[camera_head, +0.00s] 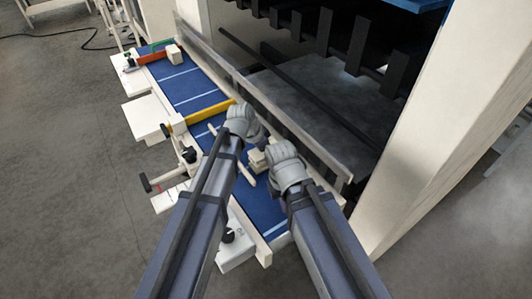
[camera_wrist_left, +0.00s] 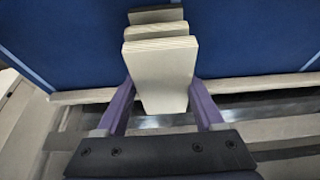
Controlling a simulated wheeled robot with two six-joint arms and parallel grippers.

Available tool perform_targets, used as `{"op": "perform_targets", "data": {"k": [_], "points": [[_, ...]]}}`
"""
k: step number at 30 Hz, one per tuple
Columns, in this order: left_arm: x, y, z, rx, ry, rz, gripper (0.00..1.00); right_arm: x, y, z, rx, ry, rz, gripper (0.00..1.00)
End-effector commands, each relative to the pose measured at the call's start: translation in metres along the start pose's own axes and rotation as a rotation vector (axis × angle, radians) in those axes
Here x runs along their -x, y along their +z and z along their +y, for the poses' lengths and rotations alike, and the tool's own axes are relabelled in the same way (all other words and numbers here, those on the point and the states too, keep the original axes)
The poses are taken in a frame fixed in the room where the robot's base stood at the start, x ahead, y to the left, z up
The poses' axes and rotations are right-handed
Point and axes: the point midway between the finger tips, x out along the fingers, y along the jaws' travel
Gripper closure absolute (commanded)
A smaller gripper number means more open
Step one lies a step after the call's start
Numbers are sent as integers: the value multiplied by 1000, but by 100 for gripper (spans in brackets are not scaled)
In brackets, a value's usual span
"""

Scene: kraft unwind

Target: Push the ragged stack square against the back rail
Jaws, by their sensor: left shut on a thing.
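The ragged stack of pale boards (camera_wrist_left: 160,75) shows in the left wrist view, its layers stepped and out of line with each other. In the head view a small pale part of it (camera_head: 257,158) shows on the blue bed between my two wrists. My left gripper (camera_wrist_left: 163,100) has its purple fingers on both sides of the stack's nearest board and is shut on it. In the head view my left wrist hides its fingers. My right gripper (camera_head: 271,163) is beside the stack; its fingers are too hidden to judge. The long grey back rail (camera_head: 299,133) runs along the bed's far side.
The blue bed (camera_head: 187,88) is striped with pale lines. A yellow bar (camera_head: 203,116) and an orange bar (camera_head: 152,58) cross it. A small pale block (camera_head: 173,54) sits near the far end. A pale machine post (camera_head: 445,120) stands at right.

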Motion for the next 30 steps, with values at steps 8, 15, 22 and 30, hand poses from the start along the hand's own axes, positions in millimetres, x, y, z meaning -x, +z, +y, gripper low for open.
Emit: {"op": "perform_targets", "data": {"k": [8,15,22,30], "points": [[-2,-4,0,0,0,0,86,0,0,0,0,0,0,100],[-3,-7,0,1,0,0,86,0,0,0,0,0,0,100],[-4,-10,0,0,0,0,86,0,0,0,0,0,0,100],[-5,-12,0,0,0,2,86,0,0,0,0,0,0,100]]}}
